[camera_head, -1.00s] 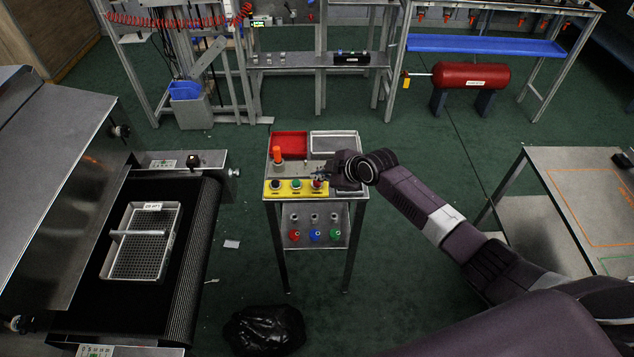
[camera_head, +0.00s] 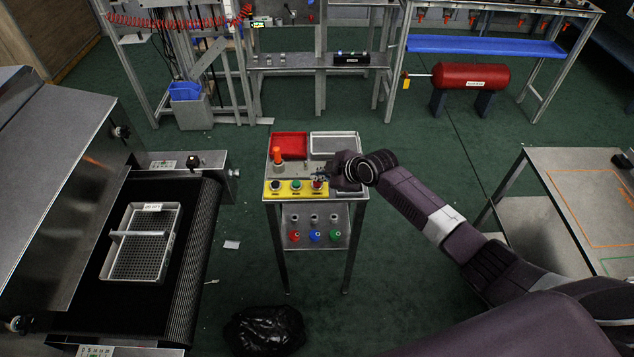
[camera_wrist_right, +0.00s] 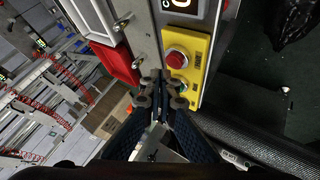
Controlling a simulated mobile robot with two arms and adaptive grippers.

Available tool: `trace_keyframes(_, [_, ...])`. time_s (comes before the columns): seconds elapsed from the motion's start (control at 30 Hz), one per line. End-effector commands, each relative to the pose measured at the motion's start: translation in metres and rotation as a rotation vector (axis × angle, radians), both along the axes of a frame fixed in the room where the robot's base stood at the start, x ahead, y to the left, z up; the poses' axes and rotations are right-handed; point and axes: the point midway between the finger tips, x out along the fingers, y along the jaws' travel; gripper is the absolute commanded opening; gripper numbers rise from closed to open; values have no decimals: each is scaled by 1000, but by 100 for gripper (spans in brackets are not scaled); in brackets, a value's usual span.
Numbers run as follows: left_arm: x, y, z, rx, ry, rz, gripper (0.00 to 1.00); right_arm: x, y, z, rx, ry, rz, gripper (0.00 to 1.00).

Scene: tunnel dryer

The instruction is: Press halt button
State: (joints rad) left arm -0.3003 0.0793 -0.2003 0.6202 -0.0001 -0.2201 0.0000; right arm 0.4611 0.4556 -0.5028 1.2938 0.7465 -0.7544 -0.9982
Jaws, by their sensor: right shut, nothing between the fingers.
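A yellow button panel (camera_head: 286,193) lies along the front of the small metal stand. It carries a black button (camera_head: 275,185), a green button (camera_head: 296,185) and a red button (camera_head: 317,184) at its right end. My right gripper (camera_head: 324,178) is shut and empty beside the red button, at the stand's right side. In the right wrist view the red button (camera_wrist_right: 176,58) shows raised on the yellow panel, just beyond the right gripper's fingertips (camera_wrist_right: 158,78). I cannot tell whether they touch it. My left gripper is not in view.
A red tray (camera_head: 289,146) and a grey tray (camera_head: 335,145) sit behind the panel, with an orange beacon (camera_head: 277,155) at left. A conveyor (camera_head: 195,260) with a wire basket (camera_head: 143,262) stands left. A metal table (camera_head: 570,165) stands right. A black bag (camera_head: 264,330) lies in front.

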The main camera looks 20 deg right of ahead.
Motion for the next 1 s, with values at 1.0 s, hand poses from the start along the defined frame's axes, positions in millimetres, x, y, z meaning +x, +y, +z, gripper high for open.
trace_keyframes(1.0, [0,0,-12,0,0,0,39,0,0,-13,0,0,0,0])
